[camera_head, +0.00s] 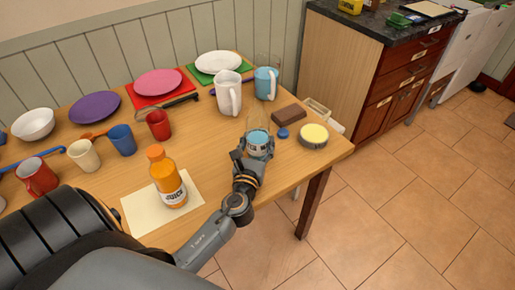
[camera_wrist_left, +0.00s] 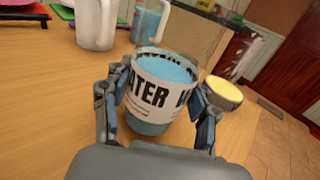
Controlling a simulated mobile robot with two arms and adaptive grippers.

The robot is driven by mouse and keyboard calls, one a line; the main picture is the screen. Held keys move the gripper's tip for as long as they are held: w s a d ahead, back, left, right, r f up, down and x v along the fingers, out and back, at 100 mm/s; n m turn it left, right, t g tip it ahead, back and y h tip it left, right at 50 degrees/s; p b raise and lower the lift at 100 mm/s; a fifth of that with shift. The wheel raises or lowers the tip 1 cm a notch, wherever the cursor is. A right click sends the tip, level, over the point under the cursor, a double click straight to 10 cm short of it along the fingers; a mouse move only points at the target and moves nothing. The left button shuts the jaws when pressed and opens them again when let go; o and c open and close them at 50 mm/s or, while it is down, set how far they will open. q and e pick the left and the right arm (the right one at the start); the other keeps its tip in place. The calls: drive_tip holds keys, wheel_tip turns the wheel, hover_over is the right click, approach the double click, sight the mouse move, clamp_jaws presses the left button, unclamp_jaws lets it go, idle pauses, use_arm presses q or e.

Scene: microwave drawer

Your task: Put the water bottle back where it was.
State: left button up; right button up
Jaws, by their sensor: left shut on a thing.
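The water bottle (camera_head: 260,142) is clear, with blue liquid and a white label. It is near the right end of the wooden table. My left gripper (camera_head: 254,157) is shut on it. In the left wrist view the bottle (camera_wrist_left: 161,90) is upright between my two fingers (camera_wrist_left: 160,100), and the label reads "ATER". I cannot tell whether its base touches the table. An orange juice bottle (camera_head: 167,180) stands on a pale sheet (camera_head: 139,209) to the left of my gripper. My right gripper is not in view.
A small round blue object (camera_head: 283,133), a brown block (camera_head: 289,115) and a yellow-topped round tin (camera_head: 314,134) lie close right of the bottle. A white pitcher (camera_head: 228,94) and a blue pitcher (camera_head: 266,84) stand behind. Cups and plates fill the table's left and back.

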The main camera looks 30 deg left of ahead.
use_arm(q)
drive_tip(key=shift+f, duration=0.75)
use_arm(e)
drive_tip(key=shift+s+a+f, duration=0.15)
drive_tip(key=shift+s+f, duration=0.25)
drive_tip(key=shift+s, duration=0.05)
use_arm(q)
drive_tip(key=shift+f, duration=0.15)
drive_tip(key=o, duration=1.5)
drive_tip(key=shift+c, duration=0.2)
drive_tip(key=shift+o, duration=0.6)
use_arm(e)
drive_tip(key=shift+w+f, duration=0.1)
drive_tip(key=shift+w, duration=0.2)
